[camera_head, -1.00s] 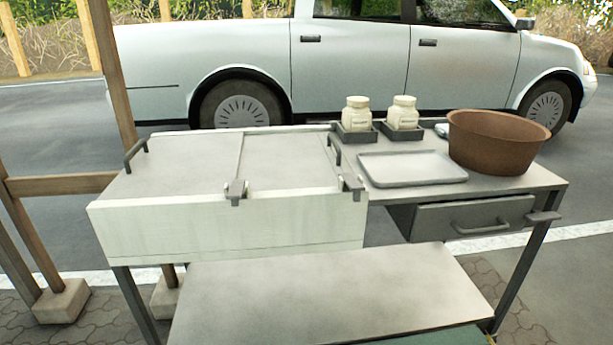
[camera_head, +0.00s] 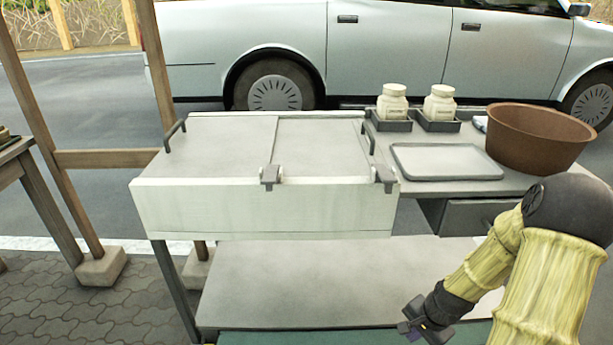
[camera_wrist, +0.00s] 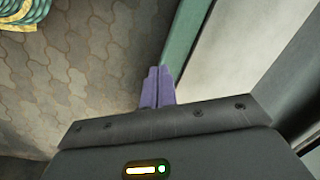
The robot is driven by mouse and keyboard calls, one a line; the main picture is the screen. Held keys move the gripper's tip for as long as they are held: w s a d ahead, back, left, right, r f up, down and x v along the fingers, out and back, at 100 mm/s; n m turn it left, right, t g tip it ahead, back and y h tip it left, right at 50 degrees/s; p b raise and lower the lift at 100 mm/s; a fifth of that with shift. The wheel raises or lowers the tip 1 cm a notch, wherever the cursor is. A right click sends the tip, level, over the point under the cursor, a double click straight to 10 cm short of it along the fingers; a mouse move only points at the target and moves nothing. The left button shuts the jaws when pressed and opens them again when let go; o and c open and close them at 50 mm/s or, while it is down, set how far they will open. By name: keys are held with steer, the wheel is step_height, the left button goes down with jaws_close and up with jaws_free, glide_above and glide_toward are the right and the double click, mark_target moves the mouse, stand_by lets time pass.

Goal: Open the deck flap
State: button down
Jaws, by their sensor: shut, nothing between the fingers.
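The deck flap (camera_head: 318,150) is a grey panel in the right half of the top of a pale, box-like unit (camera_head: 265,208). It lies flat and closed. Dark brackets (camera_head: 270,177) sit along its front edge. A dark bar handle (camera_head: 368,138) stands at its right side. My gripper (camera_head: 410,322) is low in front of the cart, below and to the right of the flap, well apart from it. In the wrist view the purple fingers (camera_wrist: 157,86) are together with nothing between them. The flap is not in the wrist view.
Two jars (camera_head: 392,102) in dark trays, a flat tray (camera_head: 445,162) and a brown bowl (camera_head: 540,137) occupy the right of the cart top. A drawer (camera_head: 470,217) is below. The lower shelf (camera_head: 300,285) is bare. A wooden post (camera_head: 155,70) stands behind left.

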steer(key=s+a+r+n+p, duration=0.1)
steer(key=s+a+r+n, duration=0.25)
steer(key=r, duration=0.25)
steer(key=s+a+r+n+h, duration=0.1)
steer(key=s+a+r+n, duration=0.1)
steer(key=a+r+n, duration=0.3)
steer(key=s+a+r+n+p, duration=0.1)
steer(key=s+a+r+n, duration=0.15)
steer(key=r, duration=0.45)
step_height(320, 180, up, 38)
steer(key=p, duration=3.7)
steer(key=shift+w+a+f+p, duration=0.15)
steer(key=shift+f+p, duration=0.05)
steer(key=shift+p, duration=0.15)
steer(key=c, duration=1.5)
jaws_free()
steer(key=shift+o, duration=0.2)
